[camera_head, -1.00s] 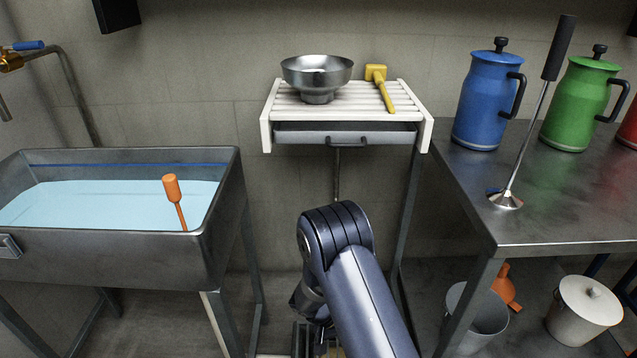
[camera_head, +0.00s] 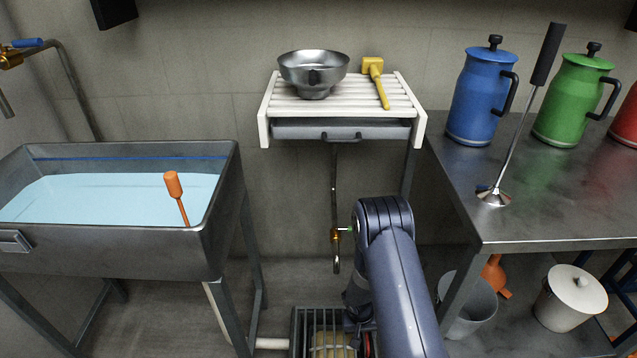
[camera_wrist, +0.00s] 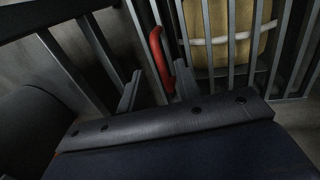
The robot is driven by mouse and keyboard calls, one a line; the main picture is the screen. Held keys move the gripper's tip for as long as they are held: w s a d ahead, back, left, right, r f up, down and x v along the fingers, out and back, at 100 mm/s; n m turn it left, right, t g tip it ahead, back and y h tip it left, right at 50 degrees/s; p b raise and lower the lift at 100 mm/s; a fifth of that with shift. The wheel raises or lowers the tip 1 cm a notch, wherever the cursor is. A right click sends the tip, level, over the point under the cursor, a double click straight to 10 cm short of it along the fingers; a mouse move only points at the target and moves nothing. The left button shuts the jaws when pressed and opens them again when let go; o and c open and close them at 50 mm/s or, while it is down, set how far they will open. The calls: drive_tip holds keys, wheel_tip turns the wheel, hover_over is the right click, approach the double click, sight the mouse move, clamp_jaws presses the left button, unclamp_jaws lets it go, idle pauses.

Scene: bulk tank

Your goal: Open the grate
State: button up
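The dark barred grate (camera_head: 312,318) is low at the floor, at the bottom centre of the head view. Its bars (camera_wrist: 231,45) also show in the wrist view. A red handle (camera_wrist: 156,50) lies along the bars in the wrist view; a sliver of red shows beside my arm in the head view. My gripper (camera_wrist: 158,76) is open. Its two fingers point toward the grate, one on each side of the red handle in the picture. I cannot tell whether they touch it. My arm hides the gripper in the head view.
A tan object (camera_wrist: 225,28) with a pale band sits behind the bars. A basin of bluish liquid (camera_head: 110,200) stands left. A slatted shelf (camera_head: 345,98) with a metal funnel (camera_head: 314,72) hangs above. A steel table (camera_head: 500,215) and a grey bucket (camera_head: 468,305) are right.

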wheel_tip(320, 180, up, 7)
drive_tip(key=a+p, duration=0.1)
drive_tip(key=shift+a+p, duration=0.2)
drive_tip(key=shift+p, duration=0.1)
drive_tip(key=shift+s+r, duration=0.1)
